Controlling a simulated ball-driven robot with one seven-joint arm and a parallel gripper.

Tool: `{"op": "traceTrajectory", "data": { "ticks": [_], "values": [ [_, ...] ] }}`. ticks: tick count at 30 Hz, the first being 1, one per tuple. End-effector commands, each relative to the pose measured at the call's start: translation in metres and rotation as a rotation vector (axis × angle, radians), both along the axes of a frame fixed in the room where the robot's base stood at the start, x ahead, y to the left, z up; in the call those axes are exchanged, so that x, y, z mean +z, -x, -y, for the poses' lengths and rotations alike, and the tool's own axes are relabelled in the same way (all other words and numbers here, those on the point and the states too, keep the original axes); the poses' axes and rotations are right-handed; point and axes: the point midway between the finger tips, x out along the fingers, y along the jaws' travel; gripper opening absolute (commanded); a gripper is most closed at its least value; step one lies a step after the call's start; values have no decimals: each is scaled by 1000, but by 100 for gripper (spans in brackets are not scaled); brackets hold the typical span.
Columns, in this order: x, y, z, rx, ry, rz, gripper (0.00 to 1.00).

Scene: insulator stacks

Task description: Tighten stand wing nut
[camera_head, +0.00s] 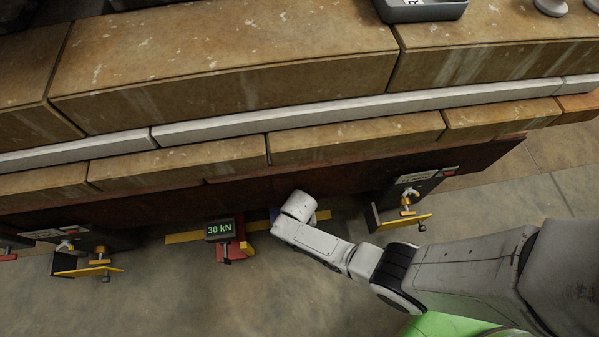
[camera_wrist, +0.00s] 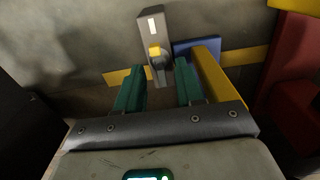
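My gripper (camera_wrist: 160,68) is open in the wrist view, its two green fingers apart. Just beyond the fingertips, a grey upright stand piece (camera_wrist: 153,27) with a pale label carries a yellow knob (camera_wrist: 154,51), which looks like the wing nut. A dark rounded end shows below the knob, in line with the gap between the fingers. I cannot tell whether the fingers touch it. In the head view my arm reaches in beside the red unit (camera_head: 237,246) with the "30 kN" display (camera_head: 220,229); my wrist hides the fingers and the knob.
A yellow bar (camera_wrist: 217,80) runs close along the right finger, with a blue plate (camera_wrist: 196,46) behind. Brick courses (camera_head: 220,60) overhang the work area. A right bracket (camera_head: 398,215) and a left bracket (camera_head: 85,268) carry brass knobs. Open floor lies in front.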

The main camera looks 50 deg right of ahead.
Motion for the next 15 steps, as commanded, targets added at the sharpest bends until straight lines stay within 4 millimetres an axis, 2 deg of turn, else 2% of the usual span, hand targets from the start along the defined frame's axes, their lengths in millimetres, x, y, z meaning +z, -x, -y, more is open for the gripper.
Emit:
{"op": "traceTrajectory", "data": {
  "ticks": [5, 15],
  "values": [
    [9, 0, 0, 0, 1, 1, 37],
    [69, -1, 0, 0, 0, 3, 37]
  ]
}}
